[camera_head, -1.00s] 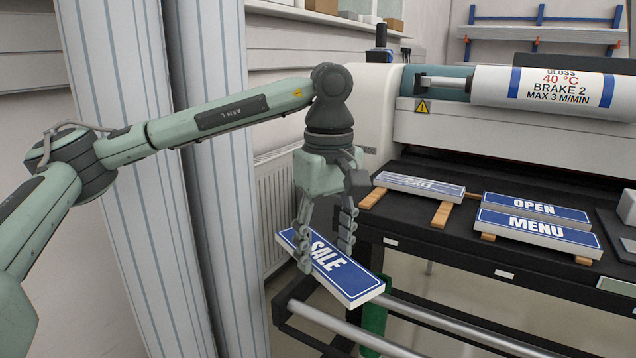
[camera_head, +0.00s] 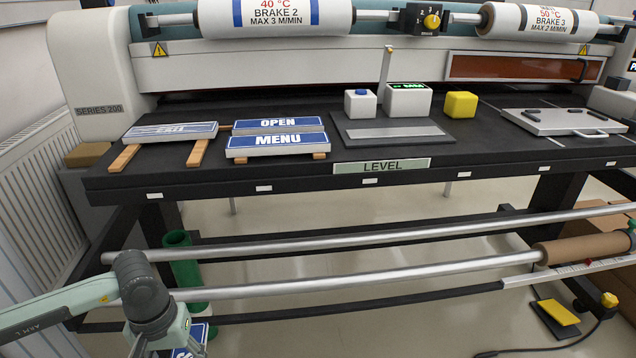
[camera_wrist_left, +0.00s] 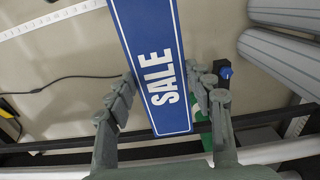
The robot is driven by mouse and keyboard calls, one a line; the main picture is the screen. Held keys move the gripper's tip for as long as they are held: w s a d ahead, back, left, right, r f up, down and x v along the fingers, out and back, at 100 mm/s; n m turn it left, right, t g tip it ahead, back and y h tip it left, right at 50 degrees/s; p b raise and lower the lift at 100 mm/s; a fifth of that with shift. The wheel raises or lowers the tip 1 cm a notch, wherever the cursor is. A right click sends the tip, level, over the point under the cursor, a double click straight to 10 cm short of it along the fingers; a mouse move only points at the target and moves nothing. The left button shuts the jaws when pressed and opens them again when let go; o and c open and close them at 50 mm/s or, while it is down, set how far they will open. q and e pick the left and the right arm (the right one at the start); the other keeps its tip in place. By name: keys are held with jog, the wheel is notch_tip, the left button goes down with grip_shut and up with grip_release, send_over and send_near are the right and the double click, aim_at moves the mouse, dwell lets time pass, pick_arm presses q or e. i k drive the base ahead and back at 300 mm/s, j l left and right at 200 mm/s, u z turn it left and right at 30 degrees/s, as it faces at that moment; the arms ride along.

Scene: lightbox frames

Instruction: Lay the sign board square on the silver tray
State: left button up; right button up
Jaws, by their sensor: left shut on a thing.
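The sign board (camera_wrist_left: 150,50) is a blue SALE board with a white border, and it fills the middle of the left wrist view. My left gripper (camera_wrist_left: 160,85) is shut on it, with fingers along both long sides. In the head view only a corner of the board (camera_head: 196,334) shows at the bottom edge, beside my left wrist; the rest is cut off. My right gripper is out of view.
OPEN (camera_head: 277,124) and MENU (camera_head: 277,143) boards and another board on wooden strips (camera_head: 170,132) lie left of the plate. Small white boxes (camera_head: 408,100) and a yellow block (camera_head: 460,104) stand behind it. A pale handled panel (camera_head: 560,122) lies right. Metal rollers (camera_head: 370,276) cross below the table.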

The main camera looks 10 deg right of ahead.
aim_at(566, 118)
jog(key=l+z, duration=0.25)
jog(key=l, duration=1.15)
jog(key=l+z, duration=0.2)
jog(key=l, duration=1.2)
jog(key=i, duration=0.05)
